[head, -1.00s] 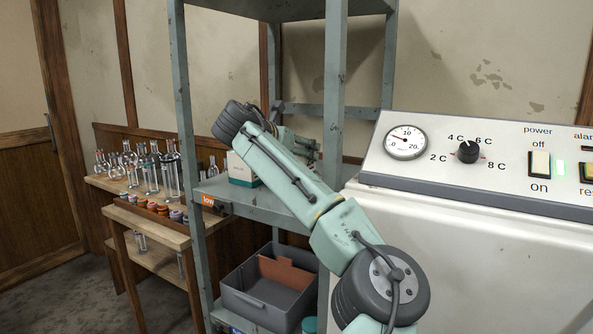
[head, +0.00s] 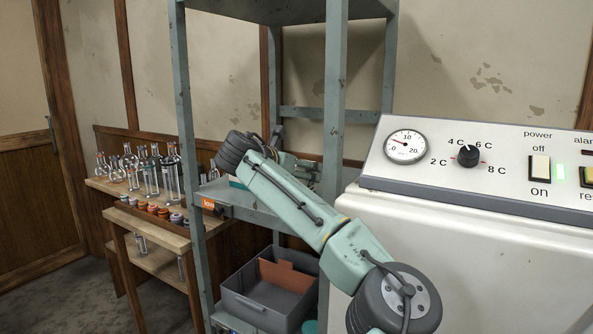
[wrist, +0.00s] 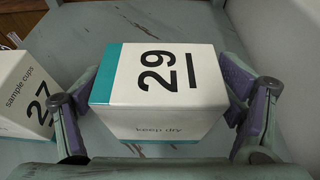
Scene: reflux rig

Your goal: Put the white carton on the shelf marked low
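A white carton with a teal band, marked 29 and "keep dry" (wrist: 160,85), is between the two fingers of my gripper (wrist: 162,105) in the wrist view. In the head view my arm hides this carton and most of my gripper. The shelf marked low (head: 240,203) has an orange label at its front left corner.
A second white-and-teal carton marked 27, "sample cups" (wrist: 22,95), stands close on the left. A grey bin (head: 265,300) is on the level below. A side table with glass bottles (head: 150,172) stands left. A white machine with a dial (head: 468,154) is at right.

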